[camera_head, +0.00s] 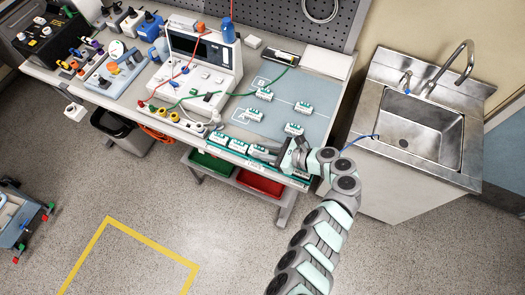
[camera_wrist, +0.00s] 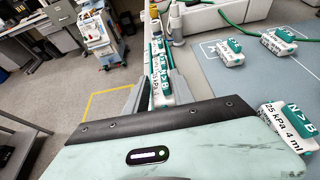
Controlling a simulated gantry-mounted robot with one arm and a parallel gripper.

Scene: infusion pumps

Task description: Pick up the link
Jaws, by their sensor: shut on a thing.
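Several small white blocks with green tops and printed labels are in view, and I cannot tell which one the task calls the link. My gripper (camera_head: 287,158) is at the right end of a row of these blocks along the bench's front edge. In the wrist view, my gripper (camera_wrist: 161,88) has its fingers on both sides of a white-and-green block (camera_wrist: 162,94) and is shut on it. Its lower part is hidden by my gripper. I cannot tell whether it is lifted. Other row blocks (camera_head: 238,146) stand to its left in the head view.
More such blocks (camera_head: 302,108) stand spread on the blue-grey mat (camera_head: 322,92). A white pump unit (camera_head: 202,62) with red and green leads stands further left. Green (camera_head: 210,165) and red (camera_head: 260,182) bins hang below the bench edge. A sink (camera_head: 422,125) is at right.

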